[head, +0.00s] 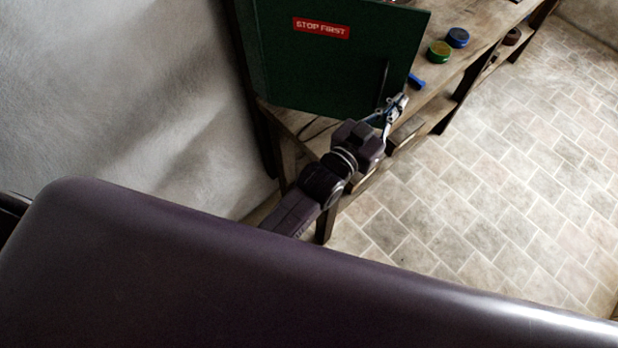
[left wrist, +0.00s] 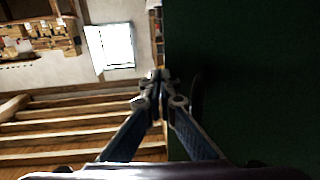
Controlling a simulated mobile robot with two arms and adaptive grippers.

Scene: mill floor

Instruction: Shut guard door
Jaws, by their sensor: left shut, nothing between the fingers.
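The guard door is a dark green upright panel (head: 335,65) on the wooden bench in the head view, with a red STOP FIRST label (head: 321,28). A dark upright handle (head: 385,80) is near its right edge. My left gripper (head: 397,103) is shut and empty at the door's lower right, close to the handle. In the left wrist view the green door (left wrist: 250,70) fills the right side, and the shut fingertips (left wrist: 160,77) overlap its edge. I cannot tell whether they touch it. The handle shows faintly there (left wrist: 197,92). My right gripper is not in view.
The wooden bench (head: 470,62) runs to the upper right. On it are a green round item (head: 438,52), a blue one (head: 458,38) and a small blue piece (head: 416,82). A plaster wall (head: 130,110) is at left. Tiled floor (head: 500,190) is clear at right.

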